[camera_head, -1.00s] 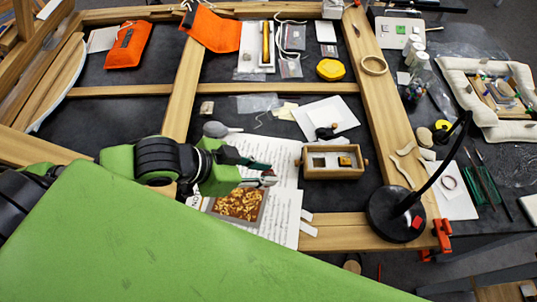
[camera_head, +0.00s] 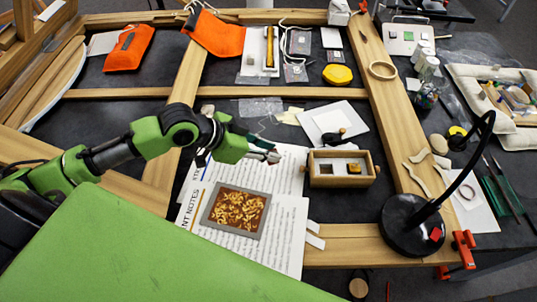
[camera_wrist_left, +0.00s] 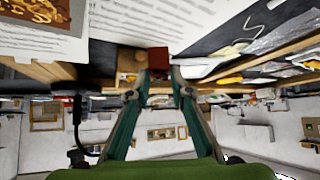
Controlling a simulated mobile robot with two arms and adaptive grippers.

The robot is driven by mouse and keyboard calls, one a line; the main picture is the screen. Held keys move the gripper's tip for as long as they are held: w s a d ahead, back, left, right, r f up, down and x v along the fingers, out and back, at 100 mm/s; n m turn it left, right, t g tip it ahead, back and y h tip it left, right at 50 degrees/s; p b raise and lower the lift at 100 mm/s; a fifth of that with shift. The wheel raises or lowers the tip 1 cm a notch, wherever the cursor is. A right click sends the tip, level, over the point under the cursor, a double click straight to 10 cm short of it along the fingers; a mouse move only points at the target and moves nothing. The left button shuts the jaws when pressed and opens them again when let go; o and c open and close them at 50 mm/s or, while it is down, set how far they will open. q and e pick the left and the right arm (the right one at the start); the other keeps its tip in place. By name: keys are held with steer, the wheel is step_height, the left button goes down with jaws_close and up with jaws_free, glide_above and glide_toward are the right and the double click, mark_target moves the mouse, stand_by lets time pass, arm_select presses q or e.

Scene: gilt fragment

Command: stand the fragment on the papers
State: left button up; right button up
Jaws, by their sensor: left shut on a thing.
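My left gripper (camera_head: 268,154) reaches in from the left over the upper part of the printed papers (camera_head: 285,215). In the left wrist view the gripper (camera_wrist_left: 160,88) is shut on a small dark red block, which I take to be the fragment (camera_wrist_left: 158,58). In the head view the fragment is only a tiny reddish spot at the fingertips. It seems held above the papers, but the exact height is unclear. The papers lie flat and carry a brown and gold picture (camera_head: 238,210). My right gripper is not in view.
A small wooden box (camera_head: 341,183) with openings stands just right of the papers. A white sheet (camera_head: 345,113) with a dark object lies behind it. A black lamp (camera_head: 409,238) stands at the right. Wooden frame bars (camera_head: 185,105) cross the dark table.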

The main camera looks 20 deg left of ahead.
arm_select(q)
steer(key=shift+w+a+f, duration=0.25)
steer(key=shift+w+f, duration=0.45)
steer(key=shift+f, duration=0.25)
steer(key=shift+w+a+f+p, duration=0.1)
steer(key=shift+f+p, duration=0.55)
steer(key=shift+f, duration=1.1)
steer(key=o, duration=0.9)
steer(key=shift+f, duration=0.1)
steer(key=shift+o, duration=0.2)
steer(key=v, duration=1.2)
